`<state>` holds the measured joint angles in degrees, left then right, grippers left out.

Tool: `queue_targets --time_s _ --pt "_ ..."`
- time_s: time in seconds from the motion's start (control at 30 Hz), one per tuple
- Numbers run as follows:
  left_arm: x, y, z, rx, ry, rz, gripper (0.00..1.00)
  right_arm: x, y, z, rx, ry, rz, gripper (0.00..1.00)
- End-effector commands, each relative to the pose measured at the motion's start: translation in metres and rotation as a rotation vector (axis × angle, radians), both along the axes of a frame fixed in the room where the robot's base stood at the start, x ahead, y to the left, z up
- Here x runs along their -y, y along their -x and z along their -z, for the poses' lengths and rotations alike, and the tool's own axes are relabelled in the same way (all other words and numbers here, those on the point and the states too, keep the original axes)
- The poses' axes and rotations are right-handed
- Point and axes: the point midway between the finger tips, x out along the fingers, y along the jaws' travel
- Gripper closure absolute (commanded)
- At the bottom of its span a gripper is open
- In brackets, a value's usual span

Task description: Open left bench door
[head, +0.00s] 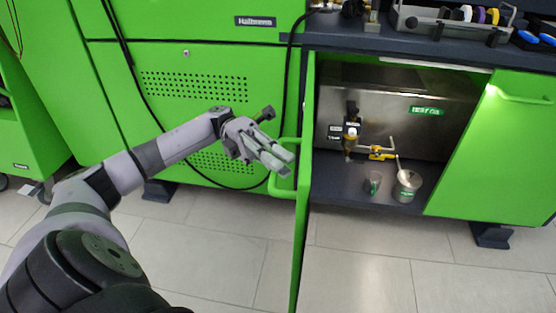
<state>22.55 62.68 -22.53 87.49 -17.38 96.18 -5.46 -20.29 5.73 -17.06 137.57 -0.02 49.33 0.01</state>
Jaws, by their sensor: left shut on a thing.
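The left bench door (303,210) is a green panel. It stands swung outward and shows nearly edge-on, leaving the left part of the bench cabinet open. Its green bar handle (281,191) sticks out on the left side of the door. My left gripper (284,164) comes in from the left and is shut on the handle; its fingers partly cover the bar. My right gripper is not in view.
Inside the cabinet are a metal housing (450,107), a yellow-handled valve (382,153), a small cup (373,183) and a larger pot (406,186). A green right door (500,150) covers the right side. A black cable hangs left of the open door. Tiled floor in front is clear.

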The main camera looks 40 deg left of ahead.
Motion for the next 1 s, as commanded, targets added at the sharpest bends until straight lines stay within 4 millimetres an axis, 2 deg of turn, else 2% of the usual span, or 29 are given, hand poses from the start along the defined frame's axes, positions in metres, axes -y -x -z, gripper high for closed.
queue_targets --time_s 0.07,0.1,0.4,0.77,1.0 --pt "0.0 0.0 0.001 0.002 -0.004 -0.002 1.0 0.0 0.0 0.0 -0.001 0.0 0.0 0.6" --pt "0.0 0.0 0.001 0.002 -0.004 -0.002 0.88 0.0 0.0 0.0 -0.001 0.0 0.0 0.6" --pt "0.0 0.0 0.0 0.001 -0.001 -0.001 0.69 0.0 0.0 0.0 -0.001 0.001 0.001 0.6" --pt "-0.004 -0.002 0.001 0.0 0.001 -0.003 0.69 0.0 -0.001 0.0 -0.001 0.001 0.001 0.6" --pt "-0.039 -0.012 0.005 0.001 0.0 -0.005 0.69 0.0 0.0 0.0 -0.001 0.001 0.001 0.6"
